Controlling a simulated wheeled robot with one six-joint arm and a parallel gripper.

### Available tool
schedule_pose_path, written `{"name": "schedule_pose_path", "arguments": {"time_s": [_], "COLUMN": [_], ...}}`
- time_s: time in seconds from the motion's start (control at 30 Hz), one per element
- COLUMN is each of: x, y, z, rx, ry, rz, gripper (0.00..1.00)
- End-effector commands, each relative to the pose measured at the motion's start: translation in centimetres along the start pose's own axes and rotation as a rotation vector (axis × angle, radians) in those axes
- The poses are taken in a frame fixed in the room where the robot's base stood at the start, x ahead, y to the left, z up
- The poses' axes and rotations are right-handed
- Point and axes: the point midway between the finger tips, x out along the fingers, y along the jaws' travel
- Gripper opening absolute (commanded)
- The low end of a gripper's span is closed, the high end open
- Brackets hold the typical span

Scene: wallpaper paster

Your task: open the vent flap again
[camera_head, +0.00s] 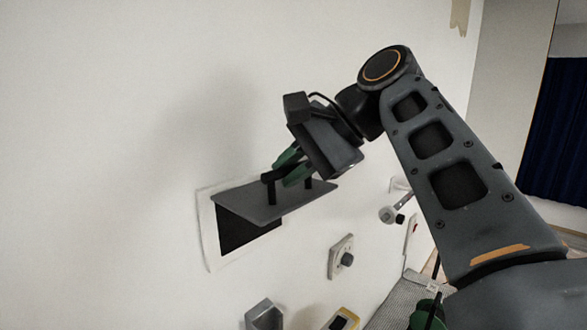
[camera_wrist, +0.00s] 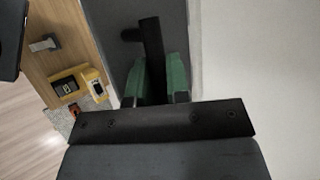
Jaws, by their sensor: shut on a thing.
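The vent flap (camera_head: 252,205) is a dark grey panel on the white wall. It stands out from the wall, raised over a black opening (camera_head: 243,233) in a white frame (camera_head: 208,228). A black bar handle (camera_head: 271,188) rises from the flap. My gripper (camera_head: 285,173) has green fingers and is shut on the handle. In the wrist view the green fingers (camera_wrist: 158,82) hold the black handle (camera_wrist: 150,40) between them, with the grey flap (camera_wrist: 118,25) behind. The handle's gripped part is partly hidden by the fingers.
A wall plate with a dark knob (camera_head: 342,257) is right of and below the vent. A grey bracket (camera_head: 264,314) and a yellow-edged device (camera_head: 342,319) are lower down. A round-ended fitting (camera_head: 389,214) is on the wall at right. The wall left of the vent is clear.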

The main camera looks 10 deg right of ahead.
Motion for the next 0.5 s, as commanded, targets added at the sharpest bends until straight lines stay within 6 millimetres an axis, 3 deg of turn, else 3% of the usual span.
{"name": "schedule_pose_path", "arguments": {"time_s": [0.27, 0.5], "x": [0.0, -0.13], "y": [0.04, 0.03], "z": [-0.1, -0.11], "rx": [0.001, 0.001], "ry": [0.001, 0.002], "rz": [0.0, -0.001], "gripper": [0.41, 0.41]}}
